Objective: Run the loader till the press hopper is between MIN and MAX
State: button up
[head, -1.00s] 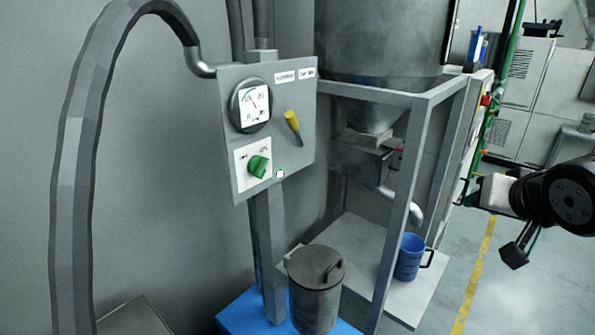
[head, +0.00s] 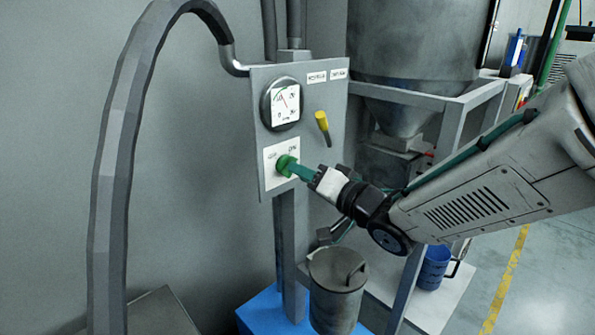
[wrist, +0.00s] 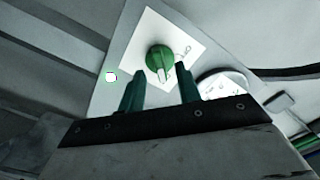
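The green rotary knob (head: 284,165) sits on a white label plate on the grey control panel (head: 335,95). My gripper (head: 293,169) reaches in from the right, its teal fingers at the knob. In the wrist view the fingers are apart and the knob (wrist: 158,60) shows just beyond and between their tips. Contact is not clear. A round gauge (head: 281,104) with a needle is above the knob. A large grey hopper (head: 410,55) stands on a frame behind; I see no MIN or MAX marks or fill level on it.
A yellow-handled lever (head: 322,124) sits right of the gauge. A thick grey hose (head: 112,190) arches at left.

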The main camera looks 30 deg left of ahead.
jog(key=shift+x, duration=1.15)
grip_shut()
